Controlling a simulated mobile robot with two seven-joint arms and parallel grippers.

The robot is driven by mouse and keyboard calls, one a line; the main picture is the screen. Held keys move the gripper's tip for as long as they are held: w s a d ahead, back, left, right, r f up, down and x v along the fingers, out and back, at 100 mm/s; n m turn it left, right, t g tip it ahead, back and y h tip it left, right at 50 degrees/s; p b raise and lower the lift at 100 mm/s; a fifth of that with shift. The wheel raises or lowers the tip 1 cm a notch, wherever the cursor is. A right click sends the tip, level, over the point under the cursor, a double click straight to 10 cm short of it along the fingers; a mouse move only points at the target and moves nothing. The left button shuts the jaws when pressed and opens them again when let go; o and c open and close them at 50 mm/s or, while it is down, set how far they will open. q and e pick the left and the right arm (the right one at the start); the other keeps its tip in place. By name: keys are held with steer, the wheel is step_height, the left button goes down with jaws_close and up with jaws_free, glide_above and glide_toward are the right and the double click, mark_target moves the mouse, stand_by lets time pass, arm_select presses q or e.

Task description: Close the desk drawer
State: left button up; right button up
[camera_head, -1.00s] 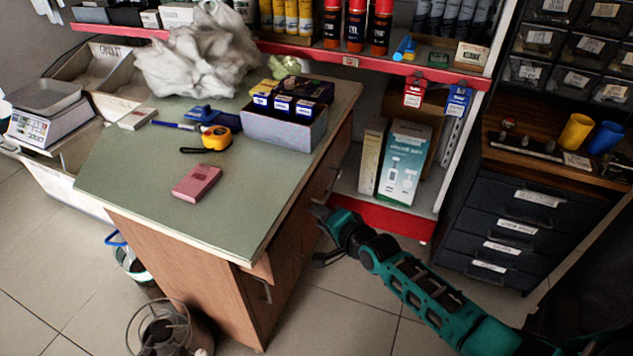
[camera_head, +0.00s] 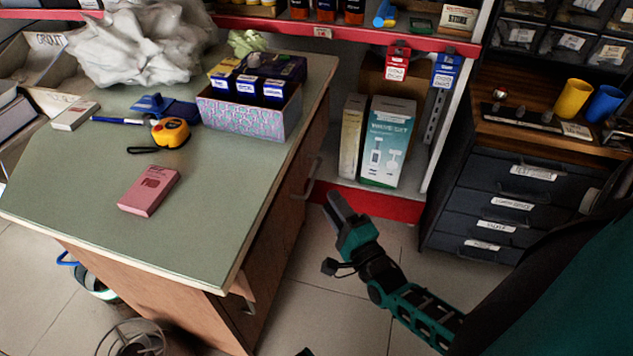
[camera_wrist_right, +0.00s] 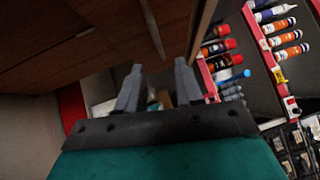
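The desk (camera_head: 90,215) has a green top and brown wooden sides. A wooden drawer (camera_head: 243,286) juts out a little under the top near its front right corner. Its inside is hidden by the desktop. My right gripper (camera_head: 338,208) is right of the desk's drawer side, apart from it, above the floor. In the wrist view my right gripper (camera_wrist_right: 158,88) has its two fingers spread with nothing held between them. Brown wood panels with a thin metal handle (camera_wrist_right: 152,28) show above the fingers there.
On the desktop are a pink box (camera_head: 150,191), a tape measure (camera_head: 170,132), a patterned box (camera_head: 245,118) and a crumpled bag (camera_head: 140,45). A red-edged shelf (camera_head: 375,203) stands behind my gripper. A dark drawer cabinet (camera_head: 500,205) is at right. Floor (camera_head: 320,310) is clear beside the desk.

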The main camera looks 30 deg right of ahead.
steer(key=w+b, duration=0.1)
steer(key=w, duration=0.6)
steer(key=shift+w+d+r, duration=0.3)
steer(key=shift+d+r, duration=0.05)
steer(key=shift+r, duration=0.1)
steer(key=shift+c, duration=0.3)
jaws_close()
